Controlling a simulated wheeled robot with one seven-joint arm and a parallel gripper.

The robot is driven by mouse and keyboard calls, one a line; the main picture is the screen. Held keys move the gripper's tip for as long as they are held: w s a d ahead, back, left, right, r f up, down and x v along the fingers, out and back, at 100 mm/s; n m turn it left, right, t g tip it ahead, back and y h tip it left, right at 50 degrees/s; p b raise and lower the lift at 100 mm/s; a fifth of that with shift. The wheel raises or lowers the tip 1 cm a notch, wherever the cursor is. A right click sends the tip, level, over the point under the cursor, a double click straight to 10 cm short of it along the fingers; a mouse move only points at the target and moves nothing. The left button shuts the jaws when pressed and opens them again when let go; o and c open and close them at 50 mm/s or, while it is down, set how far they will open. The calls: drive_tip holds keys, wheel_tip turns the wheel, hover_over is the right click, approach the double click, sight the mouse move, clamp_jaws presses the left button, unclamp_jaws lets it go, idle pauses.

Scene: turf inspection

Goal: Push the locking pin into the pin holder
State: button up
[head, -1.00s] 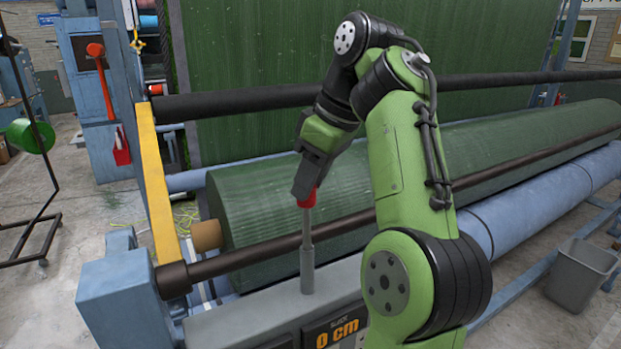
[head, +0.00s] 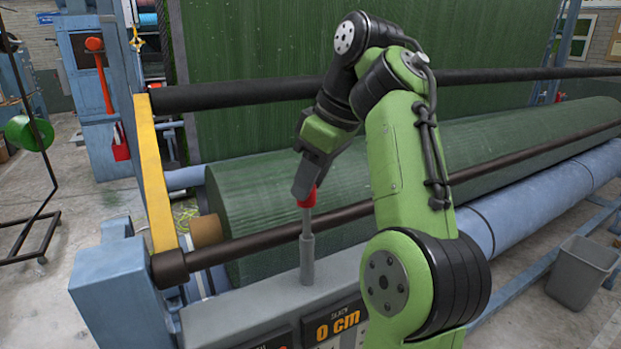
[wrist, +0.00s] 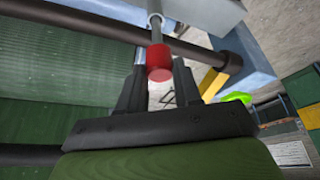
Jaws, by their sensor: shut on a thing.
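The locking pin has a red knob (head: 308,197) and a thin grey shaft (head: 307,221) and stands nearly upright. The knob also shows in the wrist view (wrist: 159,62). The pin holder (head: 307,262) is a grey upright tube on top of the grey console. The shaft's lower end meets the top of the tube; how deep it sits inside is hidden. A length of bare shaft shows between knob and tube. My gripper (head: 305,186) is shut on the red knob from above, tilted; its fingers (wrist: 158,82) lie on either side of the knob in the wrist view.
The console's display (head: 337,325) reads 0 cm. A dark bar (head: 240,247) runs just behind the holder, with a green turf roll (head: 270,215) beyond it. A yellow post (head: 152,180) and blue housing (head: 115,290) stand left. A grey bin (head: 582,272) is at right.

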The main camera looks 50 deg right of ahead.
sight(315, 192)
drive_tip(key=shift+f+b, duration=2.05)
drive_tip(key=shift+f, duration=0.05)
drive_tip(key=o, duration=1.1)
drive_tip(key=p+v, duration=0.7)
drive_tip(key=v, duration=0.1)
drive_tip(key=p+v, duration=0.6)
drive_tip(key=v, duration=0.2)
drive_tip(key=shift+s+a+f+p, duration=0.1)
drive_tip(key=shift+s+a+p, duration=0.1)
drive_tip(key=shift+p, duration=0.2)
drive_tip(key=shift+f, duration=0.1)
drive_tip(key=shift+w, duration=0.1)
